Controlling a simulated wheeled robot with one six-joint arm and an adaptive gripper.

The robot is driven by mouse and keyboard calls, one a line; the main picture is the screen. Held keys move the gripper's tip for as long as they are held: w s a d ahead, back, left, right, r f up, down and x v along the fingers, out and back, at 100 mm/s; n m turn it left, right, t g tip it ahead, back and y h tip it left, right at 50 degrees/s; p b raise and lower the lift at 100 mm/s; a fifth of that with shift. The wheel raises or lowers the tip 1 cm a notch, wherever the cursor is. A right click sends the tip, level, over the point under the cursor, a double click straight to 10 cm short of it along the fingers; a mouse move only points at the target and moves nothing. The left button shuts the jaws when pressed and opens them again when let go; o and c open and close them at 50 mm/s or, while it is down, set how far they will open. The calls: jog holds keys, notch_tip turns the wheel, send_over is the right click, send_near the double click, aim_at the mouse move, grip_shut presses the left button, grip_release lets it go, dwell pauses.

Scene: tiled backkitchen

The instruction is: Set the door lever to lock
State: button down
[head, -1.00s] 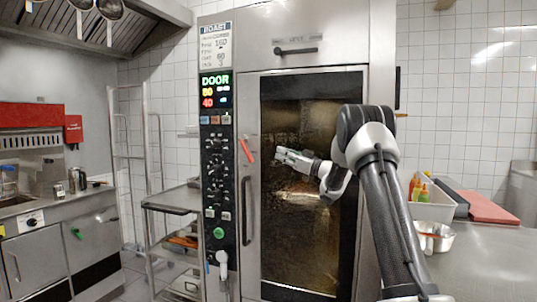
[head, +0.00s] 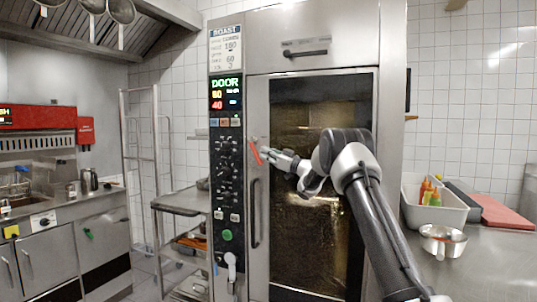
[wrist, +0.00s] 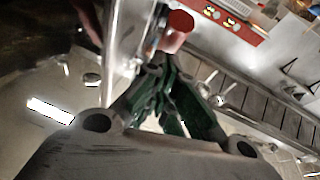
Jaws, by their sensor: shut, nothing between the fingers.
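The door lever (head: 255,152) is a short red bar on the left edge of the oven door (head: 290,62), above the long vertical handle. It is tilted a little, its top to the left and its lower end to the right. My gripper (head: 267,154) is shut and empty, its tips just right of the lever's lower half; I cannot tell whether they touch. In the wrist view the gripper's dark green fingers (wrist: 165,72) are together, and a red rounded end, seemingly the lever (wrist: 181,22), shows just beyond the tips.
The oven's control panel (head: 226,180) with a lit DOOR display stands left of the lever. The vertical door handle (head: 255,212) lies just below it. A steel counter (head: 490,265) with a white bin (head: 440,212) and a metal bowl (head: 441,240) is at the right.

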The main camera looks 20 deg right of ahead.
aim_at(260, 159)
jog(key=shift+w+a+f, duration=0.1)
jog(key=shift+f, duration=0.15)
jog(key=shift+f+t, duration=0.1)
jog(key=shift+t, duration=0.2)
jog(key=shift+w+a+f+m+t+y, duration=0.3)
jog(key=shift+w+a+f+t+y, duration=0.25)
jog(key=shift+t, duration=0.3)
jog(key=shift+w+a+f+m+t+y, duration=0.35)
jog(key=shift+f+t+y, duration=0.25)
jog(key=shift+t, duration=0.25)
jog(key=shift+w+a+f, duration=0.2)
jog(key=shift+a+f, duration=0.1)
jog(key=shift+a, duration=0.05)
